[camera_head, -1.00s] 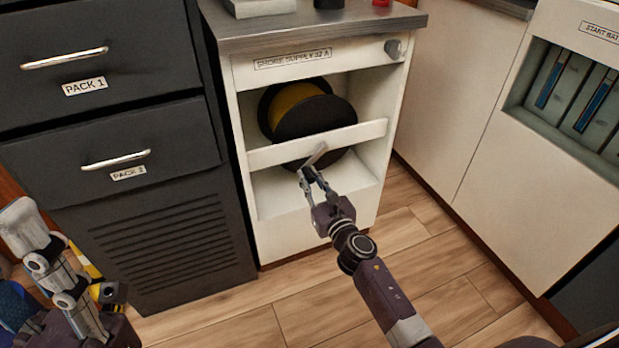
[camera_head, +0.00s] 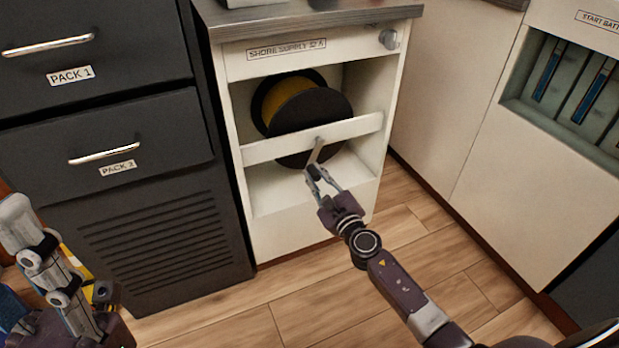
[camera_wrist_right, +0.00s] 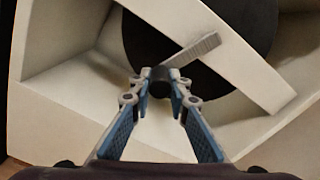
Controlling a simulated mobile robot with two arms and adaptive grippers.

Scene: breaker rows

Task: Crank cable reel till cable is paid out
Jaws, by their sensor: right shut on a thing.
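The cable reel (camera_head: 312,110) has dark round flanges with yellow cable (camera_head: 286,92) wound between them. It sits in the open bay of the white shore supply cabinet, behind a white crossbar. A grey crank arm (camera_head: 317,151) stands out in front of the crossbar, and its dark handle is at the lower end. My right gripper (camera_head: 317,176) is shut on the crank handle (camera_wrist_right: 160,80), which shows between its fingertips in the right wrist view. In the head view my left arm is at the lower left; its fingers cannot be made out.
The white crossbar (camera_head: 260,150) runs across the bay in front of the reel. Dark drawers (camera_head: 100,140) with metal handles stand to the left. A white cabinet with blue-striped battery modules (camera_head: 570,90) is on the right. The wooden floor (camera_head: 300,305) in front is clear.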

